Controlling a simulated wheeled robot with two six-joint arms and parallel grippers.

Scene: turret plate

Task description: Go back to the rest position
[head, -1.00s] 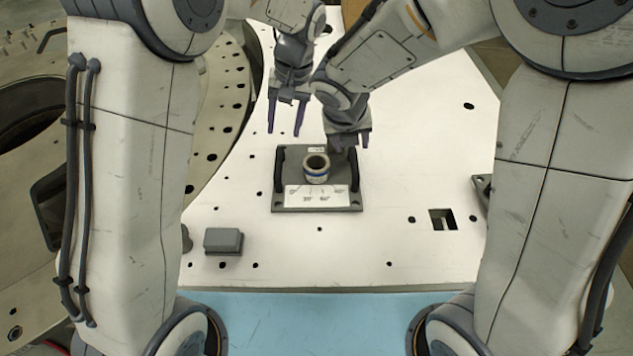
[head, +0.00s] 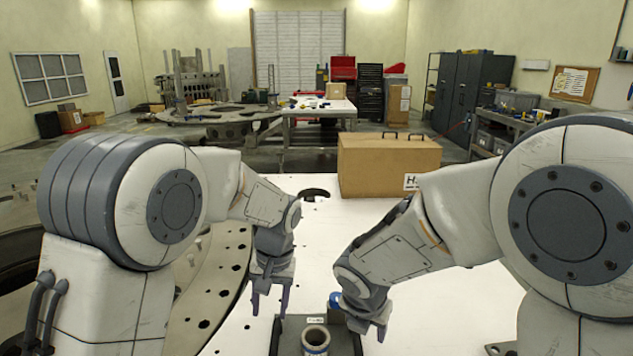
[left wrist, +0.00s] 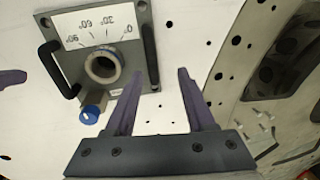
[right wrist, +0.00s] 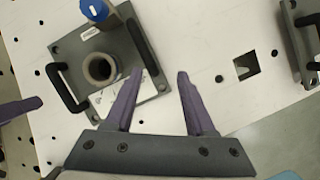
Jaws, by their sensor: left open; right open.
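My left gripper (head: 269,300) is open and empty above the white table, left of the turret plate (head: 284,342). The left wrist view shows its two spread purple fingers (left wrist: 158,95) with nothing between them. My right gripper (head: 362,325) is near the plate's right side; the right wrist view shows its fingers (right wrist: 158,90) apart and empty. The plate has two dark handles, an angle scale (left wrist: 98,22) and a round collar (left wrist: 103,65) at its middle. A blue-capped part (right wrist: 97,10) sits at the plate's edge; it also shows in the left wrist view (left wrist: 90,114).
A cardboard box (head: 385,165) stands at the table's far edge. A large perforated metal ring (head: 205,300) lies along the left. A square hole (right wrist: 245,66) and another dark fixture (right wrist: 300,40) are at the right. The white table (head: 440,310) is otherwise mostly clear.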

